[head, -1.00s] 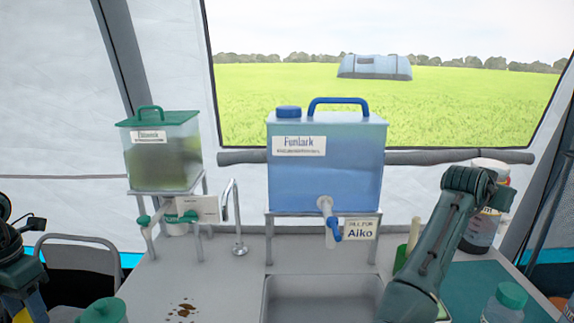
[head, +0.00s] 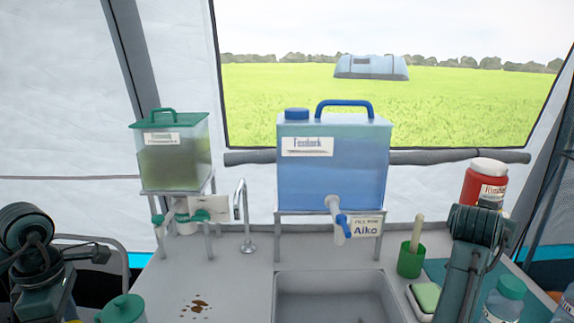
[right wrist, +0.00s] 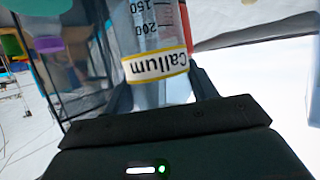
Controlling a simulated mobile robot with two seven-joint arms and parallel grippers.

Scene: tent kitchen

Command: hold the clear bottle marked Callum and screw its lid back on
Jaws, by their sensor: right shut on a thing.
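The clear bottle marked Callum (right wrist: 150,35) shows in the right wrist view, with a yellow-edged name band and printed volume marks. My right gripper (right wrist: 158,88) is shut on this bottle, one finger on each side near the name band. In the head view my right arm stands at the right, and its gripper and the held bottle cannot be made out. My left arm is at the left edge, with its gripper out of view.
A green-lidded clear bottle (head: 507,300) and another bottle (head: 563,306) stand at the front right. A red jar (head: 482,186), green cup (head: 409,260) and sponge (head: 425,296) are near the sink (head: 335,298). A blue water tank (head: 333,170) stands behind.

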